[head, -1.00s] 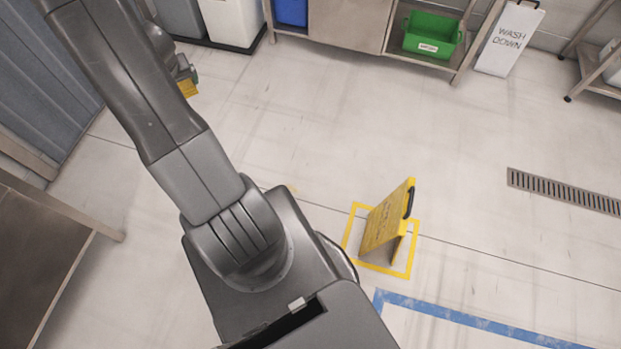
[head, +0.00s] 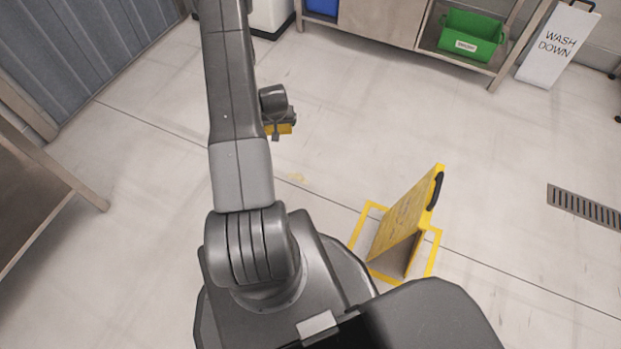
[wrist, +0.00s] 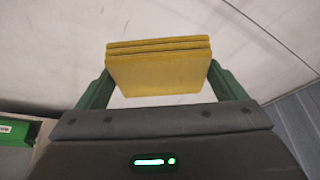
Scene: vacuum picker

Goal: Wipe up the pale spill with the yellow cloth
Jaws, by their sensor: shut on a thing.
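My gripper (wrist: 160,90) is shut on the folded yellow cloth (wrist: 158,73), which sits between its two green fingers in the wrist view. In the head view the cloth (head: 279,129) shows partly below the wrist, held above the floor. The pale spill (head: 297,179) is a faint yellowish patch on the floor, just right of my arm and below the cloth in the picture. It lies between the cloth and the yellow floor sign. I cannot make out the spill in the wrist view.
A yellow folding floor sign (head: 405,220) stands inside a yellow taped square to the right. A steel bench with a green bin (head: 470,36) and a white wash-down board (head: 558,45) are at the back. A floor drain (head: 585,207) lies far right. Open floor surrounds the spill.

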